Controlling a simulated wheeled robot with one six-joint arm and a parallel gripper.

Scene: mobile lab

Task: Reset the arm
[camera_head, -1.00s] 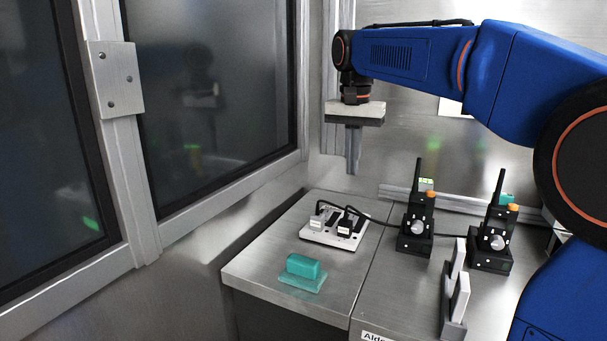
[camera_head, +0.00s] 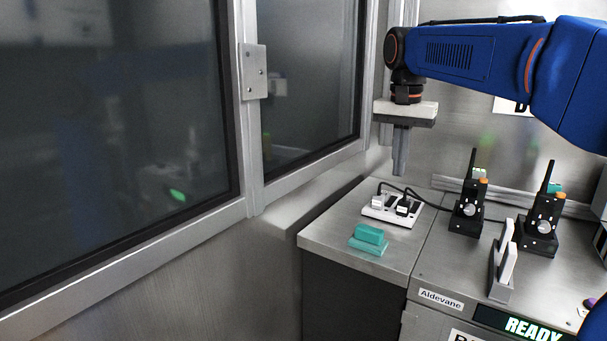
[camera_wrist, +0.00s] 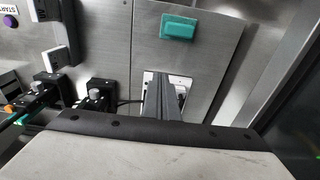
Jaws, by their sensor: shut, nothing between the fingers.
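My blue arm reaches in from the right in the head view. My gripper (camera_head: 400,172) hangs from its end, pointing straight down above the back of the steel bench. Its fingers are together with nothing between them. In the wrist view the shut fingers (camera_wrist: 160,98) reach down over the white power strip and hide part of it. The fingertips are apart from everything on the bench in the head view.
The steel bench (camera_head: 330,235) holds a white power strip (camera_head: 377,211) with black plugs, a teal block (camera_head: 369,238), two black radios (camera_head: 467,212) (camera_head: 540,222) and a grey holder with white plates (camera_head: 502,268). A framed glass wall (camera_head: 110,130) stands left. A READY display (camera_head: 532,328) is at front right.

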